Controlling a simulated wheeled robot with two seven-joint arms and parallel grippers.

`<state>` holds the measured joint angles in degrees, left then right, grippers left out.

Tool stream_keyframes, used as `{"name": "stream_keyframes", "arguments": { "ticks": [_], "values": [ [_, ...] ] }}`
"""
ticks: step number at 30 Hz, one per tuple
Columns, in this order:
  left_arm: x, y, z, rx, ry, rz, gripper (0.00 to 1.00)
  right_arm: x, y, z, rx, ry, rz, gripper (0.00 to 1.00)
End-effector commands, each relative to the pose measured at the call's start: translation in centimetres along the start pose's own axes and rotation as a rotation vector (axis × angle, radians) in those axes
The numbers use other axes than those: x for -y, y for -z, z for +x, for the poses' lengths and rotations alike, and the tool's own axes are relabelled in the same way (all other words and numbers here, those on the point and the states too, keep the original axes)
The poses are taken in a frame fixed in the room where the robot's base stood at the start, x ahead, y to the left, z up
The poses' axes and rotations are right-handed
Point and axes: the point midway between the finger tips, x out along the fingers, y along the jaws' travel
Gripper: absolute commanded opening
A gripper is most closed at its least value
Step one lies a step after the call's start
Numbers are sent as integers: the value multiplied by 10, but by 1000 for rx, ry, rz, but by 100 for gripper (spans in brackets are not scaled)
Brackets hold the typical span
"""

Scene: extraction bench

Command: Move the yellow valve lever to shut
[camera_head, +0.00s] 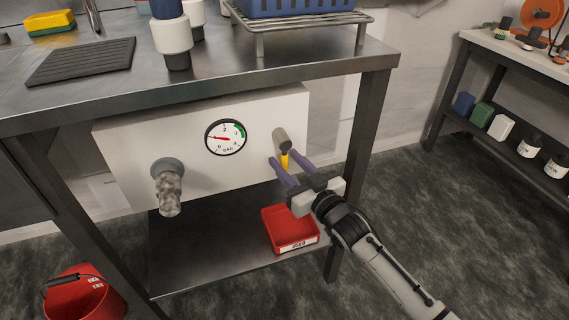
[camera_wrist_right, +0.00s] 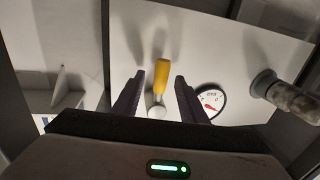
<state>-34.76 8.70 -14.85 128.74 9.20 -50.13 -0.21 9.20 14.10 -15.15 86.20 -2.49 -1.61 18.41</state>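The yellow valve lever (camera_head: 284,161) hangs below a grey cylindrical valve body (camera_head: 281,139) on the right part of the white panel (camera_head: 190,129). In the right wrist view the yellow lever (camera_wrist_right: 161,76) stands between and beyond the two purple fingers. My right gripper (camera_head: 287,169) is open, with its fingers on either side of the lever; I cannot tell whether either finger touches it. The right gripper also shows in the wrist view (camera_wrist_right: 158,85). My left gripper is not in view.
A pressure gauge (camera_head: 226,137) and a grey nozzle (camera_head: 168,187) are on the panel. A red bin (camera_head: 290,246) sits on the lower shelf below the gripper. The steel bench top (camera_head: 215,76) overhangs the panel, and a bench leg (camera_head: 366,140) stands to the right.

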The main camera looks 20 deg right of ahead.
Motion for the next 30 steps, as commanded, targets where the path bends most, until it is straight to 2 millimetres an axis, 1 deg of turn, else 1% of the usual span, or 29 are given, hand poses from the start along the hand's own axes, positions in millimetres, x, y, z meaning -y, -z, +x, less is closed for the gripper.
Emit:
{"name": "stream_keyframes", "arguments": {
  "ticks": [1, 4, 13, 14, 18, 20, 21, 30],
  "values": [
    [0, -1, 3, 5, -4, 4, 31, 0, -1, 6, -1, 1, 0, 39],
    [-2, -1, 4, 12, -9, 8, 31, 1, -1, 13, 1, 1, 0, 39],
    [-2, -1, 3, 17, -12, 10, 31, 1, 0, 16, 1, 0, 0, 39],
    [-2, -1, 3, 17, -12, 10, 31, 1, 0, 16, 1, 0, 0, 37],
    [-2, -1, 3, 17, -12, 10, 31, 0, 0, 15, 1, 0, 0, 13],
    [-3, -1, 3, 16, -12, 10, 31, 1, 0, 15, 1, 0, 0, 3],
    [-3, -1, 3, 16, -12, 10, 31, 1, 0, 15, 1, 0, 0, 0],
    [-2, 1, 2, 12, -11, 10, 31, -1, 0, 14, -1, -3, 13, 0]
  ]
}}
